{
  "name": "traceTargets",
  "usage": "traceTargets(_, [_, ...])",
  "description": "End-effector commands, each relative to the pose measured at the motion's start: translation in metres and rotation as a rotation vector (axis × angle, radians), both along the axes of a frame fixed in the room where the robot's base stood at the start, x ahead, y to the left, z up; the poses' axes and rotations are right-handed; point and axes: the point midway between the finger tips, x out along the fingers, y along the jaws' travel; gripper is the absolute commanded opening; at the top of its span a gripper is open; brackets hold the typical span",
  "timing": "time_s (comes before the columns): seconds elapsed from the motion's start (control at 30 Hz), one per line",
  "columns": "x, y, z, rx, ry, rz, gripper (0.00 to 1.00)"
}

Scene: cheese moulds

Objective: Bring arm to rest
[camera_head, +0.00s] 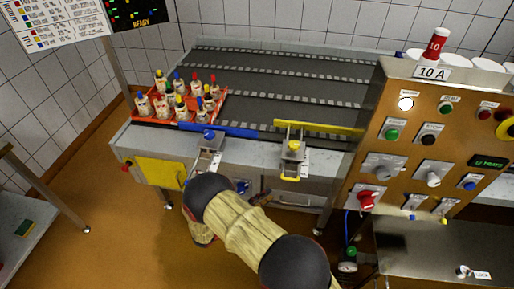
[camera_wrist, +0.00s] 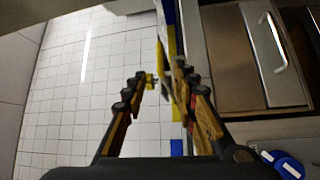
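My arm (camera_head: 245,228) reaches in from the bottom of the head view, with pale wood-like links and dark round joints. It bends in front of the conveyor table's near edge, and its far part drops behind the bend.
The conveyor table (camera_head: 258,150) carries a red crate (camera_head: 137,119) of several bottles, a blue bar (camera_head: 222,130) and a yellow bar (camera_head: 325,128). A control panel (camera_head: 440,150) stands at right. A drawer front (camera_wrist: 262,55) is close right of my gripper.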

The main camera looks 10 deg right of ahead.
Motion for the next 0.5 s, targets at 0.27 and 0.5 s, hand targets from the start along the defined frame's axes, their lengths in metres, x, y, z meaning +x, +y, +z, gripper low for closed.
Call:
traceTargets(0.27, [0.001,0.0,-0.003,-0.023,0.071,-0.007,0.28])
traceTargets(0.5, [-0.038,-0.023,-0.043,-0.033,0.44,-0.122,0.28])
